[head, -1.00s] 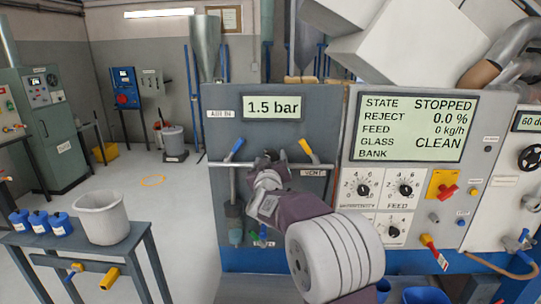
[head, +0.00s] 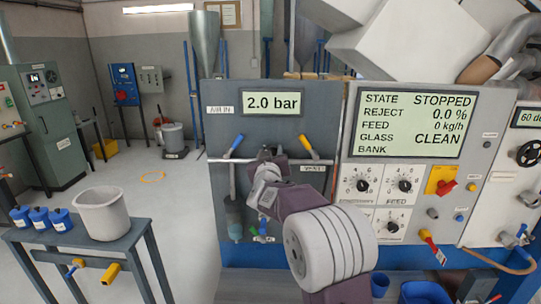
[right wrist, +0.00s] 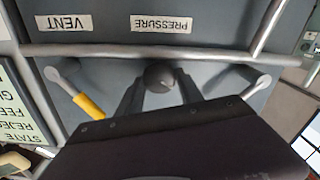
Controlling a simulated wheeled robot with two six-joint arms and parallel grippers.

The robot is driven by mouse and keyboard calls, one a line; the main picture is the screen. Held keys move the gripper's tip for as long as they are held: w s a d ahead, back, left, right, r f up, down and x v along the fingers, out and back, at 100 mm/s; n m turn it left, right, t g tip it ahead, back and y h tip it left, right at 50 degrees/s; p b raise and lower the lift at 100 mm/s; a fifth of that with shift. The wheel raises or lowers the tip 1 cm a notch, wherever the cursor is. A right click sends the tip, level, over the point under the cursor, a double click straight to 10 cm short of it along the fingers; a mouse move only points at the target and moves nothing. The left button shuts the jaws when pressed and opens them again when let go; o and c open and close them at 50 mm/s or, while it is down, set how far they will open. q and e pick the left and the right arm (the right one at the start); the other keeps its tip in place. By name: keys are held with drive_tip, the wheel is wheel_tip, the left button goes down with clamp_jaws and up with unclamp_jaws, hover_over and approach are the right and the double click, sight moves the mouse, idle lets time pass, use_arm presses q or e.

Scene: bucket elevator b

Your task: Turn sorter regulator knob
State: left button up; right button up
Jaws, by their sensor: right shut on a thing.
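The regulator knob, a dark round knob (right wrist: 159,77), sits below the PRESSURE label (right wrist: 161,24) in the right wrist view. My right gripper (right wrist: 157,88) is shut on it, with a dark finger on each side. In the head view my right gripper (head: 266,156) reaches the grey air panel (head: 330,108) and hides the knob. The pressure display (head: 271,102) above reads 2.0 bar. My left gripper is not in view.
A blue-handled valve (head: 234,145) is left of the gripper and a yellow-handled valve (head: 309,147) right of it, close by on the same pipe. The sorter screen (head: 408,120) reads STOPPED. A bench (head: 75,237) with a bucket stands left.

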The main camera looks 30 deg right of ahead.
drive_tip(key=m+b, duration=0.2)
drive_tip(key=m, duration=0.4)
drive_tip(key=m+b, duration=0.3)
drive_tip(key=m, duration=0.3)
drive_tip(key=m+b, duration=0.3)
drive_tip(key=m, duration=0.3)
drive_tip(key=shift+s+d+f+m, duration=0.2)
drive_tip(key=shift+f+m, duration=0.1)
drive_tip(key=shift+m, duration=0.1)
idle(0.4)
drive_tip(key=o, duration=1.3)
drive_tip(key=shift+w, duration=0.1)
drive_tip(key=b+v, duration=0.1)
drive_tip(key=v, duration=0.8)
